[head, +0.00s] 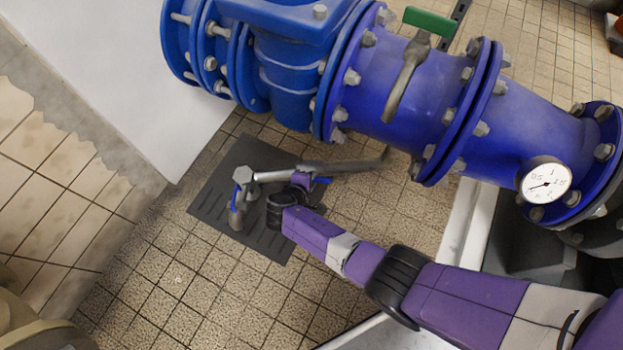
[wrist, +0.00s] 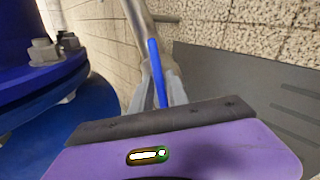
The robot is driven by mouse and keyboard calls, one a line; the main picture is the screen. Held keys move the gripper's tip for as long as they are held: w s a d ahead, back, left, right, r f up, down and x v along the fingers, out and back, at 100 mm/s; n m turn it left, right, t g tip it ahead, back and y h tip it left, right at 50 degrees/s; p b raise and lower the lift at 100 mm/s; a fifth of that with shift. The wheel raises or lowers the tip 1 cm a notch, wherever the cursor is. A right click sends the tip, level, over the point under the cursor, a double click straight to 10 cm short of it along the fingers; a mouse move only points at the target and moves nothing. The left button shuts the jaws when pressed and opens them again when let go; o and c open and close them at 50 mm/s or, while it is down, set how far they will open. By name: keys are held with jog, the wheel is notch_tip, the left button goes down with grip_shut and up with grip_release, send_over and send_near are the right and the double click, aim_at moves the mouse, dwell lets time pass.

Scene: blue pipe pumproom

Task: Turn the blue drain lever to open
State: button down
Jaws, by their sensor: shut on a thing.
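The blue drain lever (wrist: 157,72) is a thin bar beside a grey metal pipe. In the wrist view it stands nearly upright, with its lower end between the two grey fingers of my gripper (wrist: 160,97). The fingers are shut on it. In the head view my gripper (head: 308,182) is at the grey drain pipe (head: 275,175), below the big blue pipe.
The big blue flanged pipe (head: 410,85) runs above, with a green-handled lever (head: 428,21) and a round gauge (head: 545,183). A dark floor mat (head: 215,185) lies below the drain pipe. A white wall panel (head: 110,80) stands left. Tiled floor (head: 180,275) is clear in front.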

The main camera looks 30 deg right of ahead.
jog(key=shift+n+t, duration=0.3)
jog(key=shift+n, duration=0.7)
jog(key=c, duration=1.5)
grip_release()
jog(key=shift+s, duration=0.1)
jog(key=p+v, duration=0.4)
jog(key=v, duration=0.3)
jog(key=shift+s+a+r, duration=0.15)
jog(key=shift+a, duration=0.15)
